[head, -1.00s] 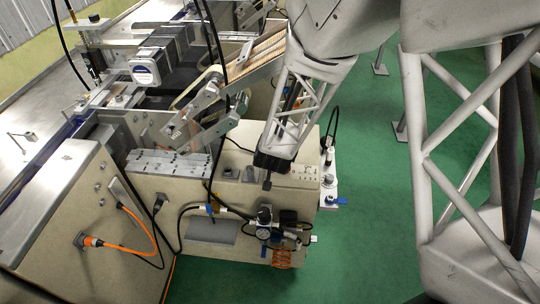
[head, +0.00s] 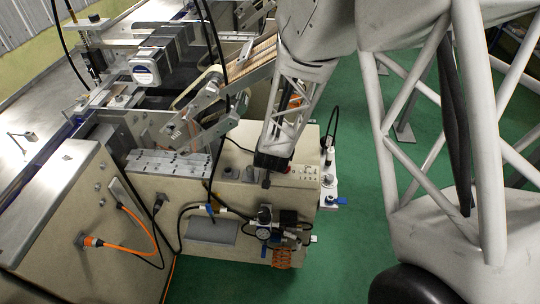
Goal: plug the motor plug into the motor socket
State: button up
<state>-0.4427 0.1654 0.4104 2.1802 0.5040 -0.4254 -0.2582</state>
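My gripper (head: 266,181) is a small dark shape at the lower end of my lattice arm. It points down in front of the cream machine's top right part. I cannot tell whether its fingers are apart or hold anything. An orange-and-black connector (head: 93,241) sits on the left cabinet's side face, with an orange cable running from it. A black connector (head: 158,204) with a dark cable is at the edge between the cabinet and the cream machine. I cannot tell which of these, if any, is the motor plug. The motor socket cannot be made out.
The cream machine (head: 175,188) fills the middle, with a gauge and hoses (head: 265,232) on its front. The left cabinet (head: 62,205) stands close beside it. Black cables hang over the machine. Green floor (head: 350,250) is open to the right.

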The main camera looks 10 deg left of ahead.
jog(key=shift+c, duration=0.3)
jog(key=c, duration=1)
jog(key=shift+o, duration=0.2)
jog(key=shift+r, duration=0.1)
jog(key=shift+r, duration=4.9)
jog(key=shift+a, duration=0.1)
jog(key=shift+s+a+f, duration=0.2)
jog(key=shift+s+a, duration=0.15)
jog(key=shift+s, duration=0.05)
jog(key=s+a+f, duration=0.4)
jog(key=s+a, duration=0.4)
jog(key=s, duration=0.4)
jog(key=shift+a, duration=0.35)
jog(key=shift+f, duration=0.1)
